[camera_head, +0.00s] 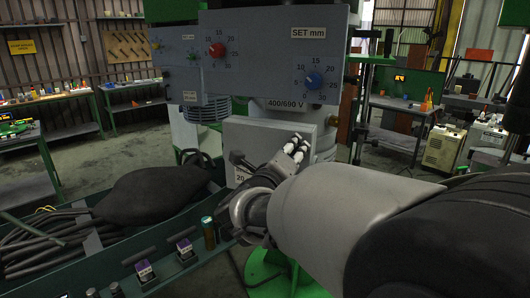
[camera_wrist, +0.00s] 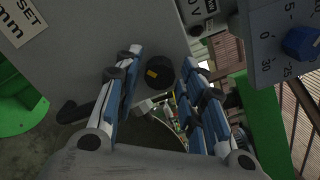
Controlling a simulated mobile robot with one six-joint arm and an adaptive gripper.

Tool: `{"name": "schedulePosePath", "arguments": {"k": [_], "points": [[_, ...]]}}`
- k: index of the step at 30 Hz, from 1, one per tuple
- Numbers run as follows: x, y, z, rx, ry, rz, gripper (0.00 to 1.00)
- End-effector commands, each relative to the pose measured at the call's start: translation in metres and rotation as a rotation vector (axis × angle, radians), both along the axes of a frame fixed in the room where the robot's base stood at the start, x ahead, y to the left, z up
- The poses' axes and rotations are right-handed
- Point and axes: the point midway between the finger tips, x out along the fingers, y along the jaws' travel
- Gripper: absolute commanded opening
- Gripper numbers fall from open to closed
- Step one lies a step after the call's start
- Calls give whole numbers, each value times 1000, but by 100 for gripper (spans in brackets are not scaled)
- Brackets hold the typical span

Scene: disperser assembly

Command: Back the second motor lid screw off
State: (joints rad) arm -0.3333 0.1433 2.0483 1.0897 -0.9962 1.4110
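The grey motor lid (camera_head: 262,140) is the flat box face under the dial panel. In the wrist view the same grey face (camera_wrist: 90,40) fills the upper left. A black round screw head (camera_wrist: 159,73) with a yellow mark stands at the lid's edge. My gripper (camera_wrist: 158,75) is open, one finger on each side of the screw, with visible gaps to it. In the head view my gripper (camera_head: 297,147) is in front of the lid's right part, and the screw cannot be made out there. Whether a second screw is present elsewhere on the lid I cannot tell.
The panel above carries a blue knob (camera_head: 313,81) and a red knob (camera_head: 216,50). A green tray (camera_head: 215,259) at lower left holds a dark bag (camera_head: 150,205), cables and small boxes. A dark hook-like part (camera_wrist: 75,113) shows at left in the wrist view.

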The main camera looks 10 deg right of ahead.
Motion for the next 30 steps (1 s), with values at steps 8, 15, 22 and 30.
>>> {"name": "schedulePosePath", "arguments": {"k": [8,15,22,30], "points": [[0,0,0,0,0,0,16],[0,0,0,0,0,0,3],[0,0,0,-25,14,0,3],[0,0,0,-155,86,0,3]]}}
